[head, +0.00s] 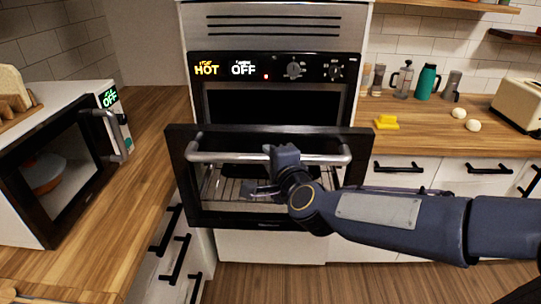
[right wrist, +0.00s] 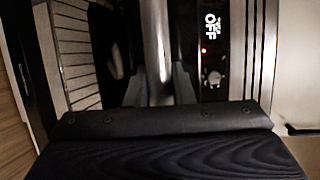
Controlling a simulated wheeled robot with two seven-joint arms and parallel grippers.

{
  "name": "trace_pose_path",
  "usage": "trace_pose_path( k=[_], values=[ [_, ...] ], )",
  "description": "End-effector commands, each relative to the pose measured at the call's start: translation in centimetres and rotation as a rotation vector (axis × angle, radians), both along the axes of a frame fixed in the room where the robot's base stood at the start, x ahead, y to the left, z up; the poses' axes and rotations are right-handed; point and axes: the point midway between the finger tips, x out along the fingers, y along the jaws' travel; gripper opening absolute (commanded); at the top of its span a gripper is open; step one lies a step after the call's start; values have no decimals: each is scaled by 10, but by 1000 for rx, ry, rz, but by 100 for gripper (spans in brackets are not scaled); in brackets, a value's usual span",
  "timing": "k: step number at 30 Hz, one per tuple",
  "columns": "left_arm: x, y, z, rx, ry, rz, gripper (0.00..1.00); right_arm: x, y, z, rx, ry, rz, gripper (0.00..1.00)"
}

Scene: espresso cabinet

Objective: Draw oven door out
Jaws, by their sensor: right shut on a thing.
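The oven door (head: 269,219) is partly open, tilted out from the top, with a gap between it and the oven body. Its metal bar handle (head: 225,156) runs across the top of the door. My right gripper (head: 277,160) is shut on the handle near its middle. In the right wrist view the handle (right wrist: 156,50) runs between the fingers of my right gripper (right wrist: 158,85). A wire rack (head: 228,188) shows through the door's glass. My left gripper is not in view.
The oven control panel (head: 270,69) reads HOT and OFF. A microwave (head: 50,160) stands on the left wooden counter (head: 150,170). Drawers with black handles flank the oven. Butter (head: 386,122), eggs and a toaster (head: 520,103) are on the right counter. The floor in front is clear.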

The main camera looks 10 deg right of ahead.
Motion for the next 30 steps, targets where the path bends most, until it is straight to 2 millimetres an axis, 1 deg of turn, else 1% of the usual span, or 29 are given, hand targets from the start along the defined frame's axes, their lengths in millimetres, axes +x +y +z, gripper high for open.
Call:
trace_pose_path(
  k=[9,10,12,15,22,24,26,30],
  values=[
    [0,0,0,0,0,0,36,-1,0,-1,0,2,0,0],
    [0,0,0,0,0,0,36,0,0,-1,0,2,0,23],
    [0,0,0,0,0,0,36,0,0,-1,0,2,0,32],
    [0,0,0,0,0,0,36,0,0,-1,0,1,0,43],
    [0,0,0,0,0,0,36,0,0,0,1,0,0,43],
    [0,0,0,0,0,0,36,-3,0,1,1,-1,0,43],
    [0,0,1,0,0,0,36,-8,-1,3,2,-2,0,43],
    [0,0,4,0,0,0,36,-31,-4,7,3,-2,0,43]
  ],
)
